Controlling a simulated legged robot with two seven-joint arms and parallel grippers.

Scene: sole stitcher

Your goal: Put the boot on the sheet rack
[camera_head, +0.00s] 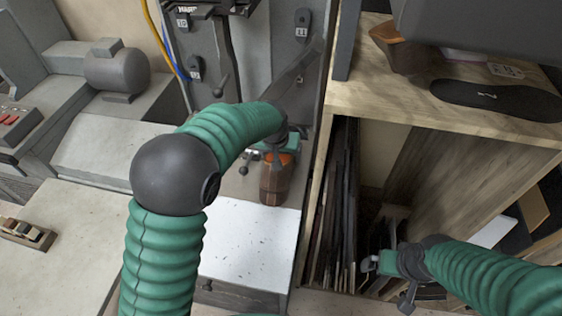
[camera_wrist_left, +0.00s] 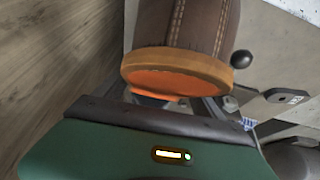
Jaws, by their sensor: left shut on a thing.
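The brown boot (camera_head: 276,183) hangs from my left gripper (camera_head: 280,146) above the white front surface of the grey machine. In the left wrist view the boot (camera_wrist_left: 190,25) shows brown leather with a stitched seam, a tan rim and an orange end facing the gripper. My left gripper is shut on that end; its fingertips are mostly hidden. The sheet rack (camera_head: 316,200) is a wooden unit right of the boot, with upright dark sheets in its left compartment. My right gripper (camera_head: 384,264) is in front of the rack's lower opening; its jaw gap is unclear.
The rack's wooden top (camera_head: 375,98) has a clear front-left part. A dark sole (camera_head: 497,100) and a brown shoe-like piece (camera_head: 402,48) lie further right, under a large dark grey body. The grey machine (camera_head: 255,60) stands directly left of the rack.

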